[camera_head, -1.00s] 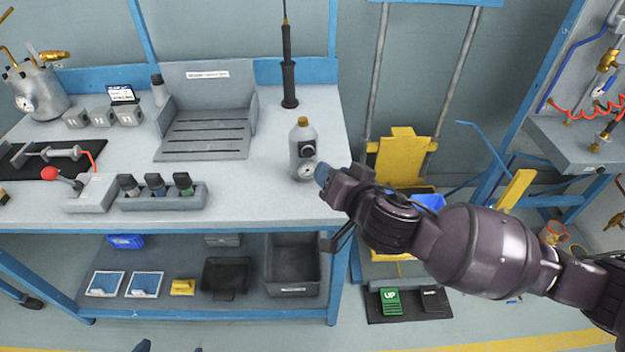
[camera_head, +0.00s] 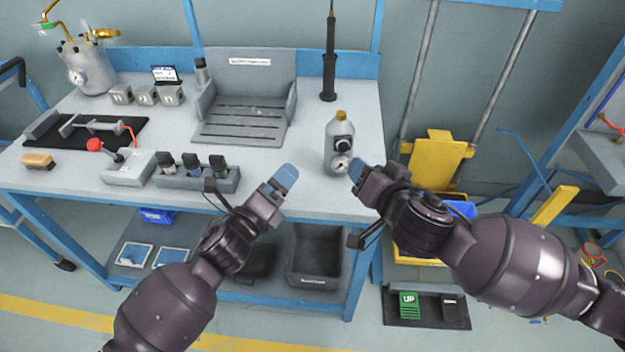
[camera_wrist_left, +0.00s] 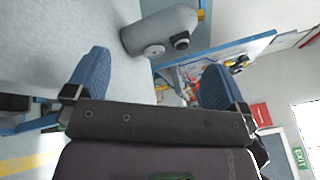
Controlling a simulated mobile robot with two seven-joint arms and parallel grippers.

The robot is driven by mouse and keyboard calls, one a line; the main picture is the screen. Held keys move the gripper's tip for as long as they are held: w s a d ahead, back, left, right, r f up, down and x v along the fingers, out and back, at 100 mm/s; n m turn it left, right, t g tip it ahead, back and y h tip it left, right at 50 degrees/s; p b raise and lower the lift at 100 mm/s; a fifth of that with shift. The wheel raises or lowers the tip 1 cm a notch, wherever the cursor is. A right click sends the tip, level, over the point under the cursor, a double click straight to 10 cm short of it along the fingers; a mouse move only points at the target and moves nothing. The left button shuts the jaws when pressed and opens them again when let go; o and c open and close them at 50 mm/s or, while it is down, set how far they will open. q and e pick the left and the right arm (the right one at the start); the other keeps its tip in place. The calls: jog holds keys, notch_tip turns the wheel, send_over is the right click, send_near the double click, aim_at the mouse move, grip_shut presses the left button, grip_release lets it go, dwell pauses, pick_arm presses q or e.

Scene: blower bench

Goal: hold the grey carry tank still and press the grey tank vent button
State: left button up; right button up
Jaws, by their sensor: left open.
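The grey carry tank (camera_head: 334,158) stands upright on the bench near its right front, with a yellow-brown cap. Its front carries a round black button-like part (camera_head: 343,144) and a white dial (camera_head: 341,165) below it. My left gripper (camera_head: 284,178) is open and empty, to the left of the tank and apart from it. In the left wrist view the tank (camera_wrist_left: 165,28) lies beyond the spread blue fingers (camera_wrist_left: 155,68). My right gripper (camera_head: 356,170) is close to the tank's lower right. Whether it touches the tank, and how its jaws stand, I cannot tell.
A grey slotted stand (camera_head: 245,85) and a black upright rod tool (camera_head: 329,75) are behind. A larger metal tank (camera_head: 95,70) stands far left. The bench is clear between the holder and the carry tank.

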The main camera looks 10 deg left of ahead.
aim_at(334, 157)
pick_arm(q)
jog(key=w+d+m, duration=0.1)
jog(key=d+m, duration=0.1)
jog(key=m, duration=0.1)
jog(key=w+d+f+m, duration=0.1)
jog(key=d+m, duration=0.1)
jog(key=m, duration=0.1)
jog(key=w+d+m+g+h, duration=0.1)
jog(key=m, duration=0.3)
jog(key=shift+d+f, duration=0.2)
jog(key=shift+d, duration=0.2)
jog(key=shift+w+d+f+m, duration=0.15)
jog(key=shift+w+d+m, duration=0.1)
jog(key=shift+m, duration=0.3)
jog(key=shift+w+d+f+m, duration=0.15)
jog(key=shift+d+m, duration=0.1)
jog(key=shift+m, duration=0.3)
jog(key=x, duration=1)
jog(key=shift+w+d, duration=0.1)
jog(key=shift+w, duration=0.2)
jog(key=shift+c, duration=0.3)
jog(key=c, duration=1)
jog(key=shift+c, duration=0.2)
pick_arm(e)
grip_shut()
